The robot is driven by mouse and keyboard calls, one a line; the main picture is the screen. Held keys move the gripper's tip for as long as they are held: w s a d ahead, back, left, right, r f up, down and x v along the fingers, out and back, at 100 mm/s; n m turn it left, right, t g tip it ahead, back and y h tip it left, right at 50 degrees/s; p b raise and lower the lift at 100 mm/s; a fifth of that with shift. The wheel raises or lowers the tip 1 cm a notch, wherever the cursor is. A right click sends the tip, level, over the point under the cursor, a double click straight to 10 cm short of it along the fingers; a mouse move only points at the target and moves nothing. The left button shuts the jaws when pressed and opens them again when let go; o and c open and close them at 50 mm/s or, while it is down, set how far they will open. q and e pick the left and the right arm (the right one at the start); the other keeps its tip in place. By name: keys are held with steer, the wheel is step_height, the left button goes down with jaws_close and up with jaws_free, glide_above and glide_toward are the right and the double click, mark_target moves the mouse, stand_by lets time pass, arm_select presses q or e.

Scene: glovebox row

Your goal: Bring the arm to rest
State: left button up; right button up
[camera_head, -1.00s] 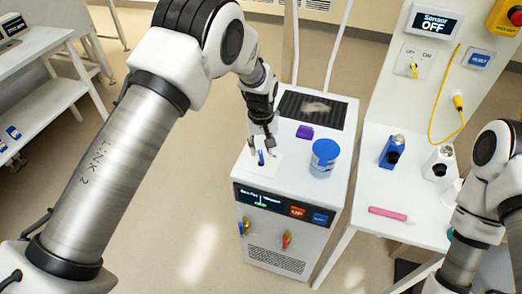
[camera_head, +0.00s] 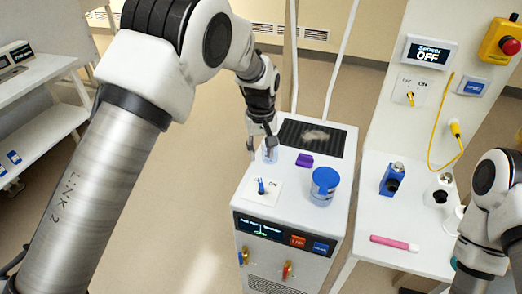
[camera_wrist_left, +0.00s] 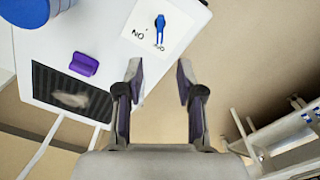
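My left gripper (camera_head: 262,155) is above the white machine's top, toward its far left edge, beyond the blue toggle lever (camera_head: 261,187). In the left wrist view the gripper (camera_wrist_left: 159,72) has its two fingers wide apart with nothing between them. The lever (camera_wrist_left: 160,22) stands on a white plate marked "NO" and is clear of the fingers. My right arm (camera_head: 488,205) is folded at the right edge of the head view; its gripper does not show.
The white machine (camera_head: 250,212) carries a purple block (camera_head: 304,160), a blue-lidded jar (camera_head: 324,186) and a dark grille (camera_head: 311,138). The right-hand bench holds a blue bottle (camera_head: 391,180), a white bottle (camera_head: 438,192) and a pink tool (camera_head: 392,243). A white shelf (camera_head: 38,120) stands left.

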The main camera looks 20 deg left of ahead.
arm_select(q)
steer(key=s+a+f+g+b, duration=0.1)
steer(key=s+a+f+g, duration=0.15)
steer(key=s+f, duration=0.8)
steer(key=s+a+f+g, duration=0.2)
steer(key=s+f+g, duration=0.1)
steer(key=s+f, duration=0.7)
steer(key=s+a+f+m+t, duration=0.1)
steer(key=s+a+f+m, duration=0.15)
steer(key=s, duration=0.75)
steer(key=s+a+f+m+t, duration=0.15)
steer(key=s+f, duration=0.25)
steer(key=s, duration=0.5)
steer(key=w+t, duration=0.1)
steer(key=w, duration=0.1)
steer(key=w+d+m+t, duration=0.1)
steer(key=w+t, duration=0.1)
steer(key=shift+r+b, duration=0.1)
steer(key=shift+b, duration=0.3)
steer(key=shift+s, duration=0.1)
